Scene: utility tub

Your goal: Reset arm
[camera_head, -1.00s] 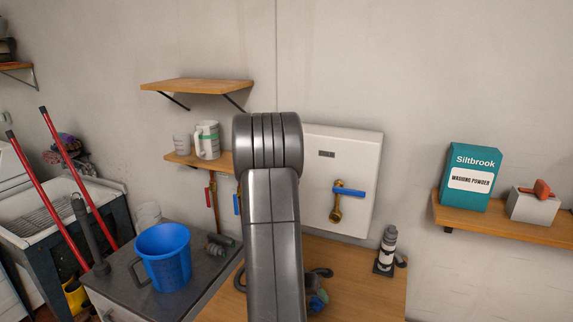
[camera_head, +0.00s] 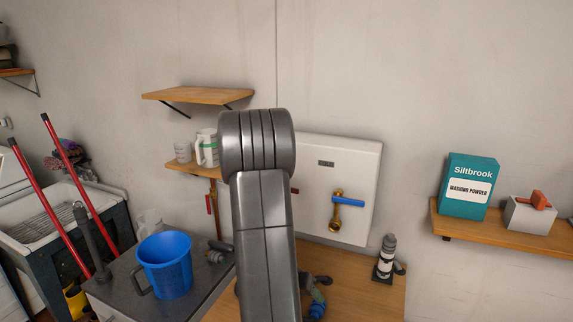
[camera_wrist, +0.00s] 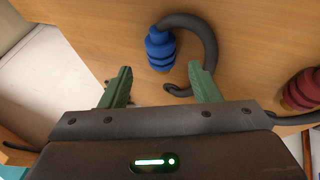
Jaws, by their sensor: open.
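My gripper (camera_wrist: 160,86) shows in the wrist view with its two green fingers spread apart and nothing between them. It is above a wooden tabletop (camera_wrist: 90,20). A blue ribbed plug (camera_wrist: 160,48) with a dark curved hose lies on the wood just beyond the fingers, apart from them as far as I can tell. A red ribbed plug (camera_wrist: 300,90) lies at the right edge. In the head view my arm rises in the middle and hides part of the bench (camera_head: 350,290); the gripper itself is out of sight there.
A blue bucket (camera_head: 165,265) stands on a grey counter (camera_head: 205,290) at left. A white wall box (camera_head: 350,190) with a blue-handled valve (camera_head: 340,210) is behind my arm. A dark bottle (camera_head: 386,258) stands on the bench. A shelf at right holds a washing powder box (camera_head: 468,185).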

